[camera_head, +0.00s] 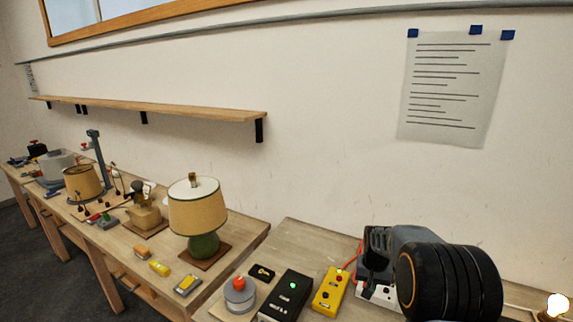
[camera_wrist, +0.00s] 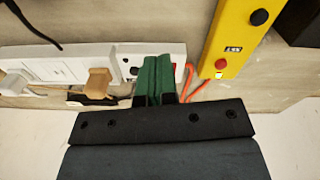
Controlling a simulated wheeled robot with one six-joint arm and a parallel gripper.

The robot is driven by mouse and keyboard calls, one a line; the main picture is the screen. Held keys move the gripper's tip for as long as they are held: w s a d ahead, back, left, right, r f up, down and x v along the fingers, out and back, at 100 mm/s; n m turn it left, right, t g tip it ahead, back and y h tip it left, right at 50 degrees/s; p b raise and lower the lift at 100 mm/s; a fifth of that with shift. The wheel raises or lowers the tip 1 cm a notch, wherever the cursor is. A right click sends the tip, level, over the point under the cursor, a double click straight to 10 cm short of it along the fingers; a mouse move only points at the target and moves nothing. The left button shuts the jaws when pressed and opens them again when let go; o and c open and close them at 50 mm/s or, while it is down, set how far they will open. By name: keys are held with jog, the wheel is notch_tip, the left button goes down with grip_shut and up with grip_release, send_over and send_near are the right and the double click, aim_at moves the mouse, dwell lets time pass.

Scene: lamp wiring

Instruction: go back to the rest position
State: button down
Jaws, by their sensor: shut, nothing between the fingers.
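My gripper (camera_wrist: 158,80) is shut and empty, its green fingers together in the wrist view. The fingertips are in front of or over a white socket strip (camera_wrist: 55,66); I cannot tell whether they touch it. A tan plug (camera_wrist: 97,83) sits at the strip to the left of the fingers. In the head view my arm reaches over the near table at the lower right, and the fingertips are not clear there. Part of the white strip (camera_head: 378,293) shows beside my arm.
A yellow box (camera_head: 330,291) with buttons stands close by, with an orange cable (camera_wrist: 190,82) near the fingers. A black box (camera_head: 287,294) with a green light and a red-topped button (camera_head: 239,291) stand further left. A lamp (camera_head: 198,212) stands on the other table. The wall is behind.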

jog(key=s+a+r+n+t, duration=0.1)
jog(key=s+a+r, duration=0.2)
jog(key=s, duration=0.4)
jog(key=s+a+r+n+t, duration=0.1)
jog(key=s+a+r+t, duration=0.1)
jog(key=s+r, duration=0.4)
jog(key=s+a+r+n+t, duration=0.1)
jog(key=s+a+r, duration=0.3)
jog(key=s, duration=0.5)
jog(key=shift+s+a+r+n+t, duration=0.15)
jog(key=shift+a+r+n+t, duration=0.2)
jog(key=shift+r, duration=0.25)
jog(key=shift+d, duration=0.15)
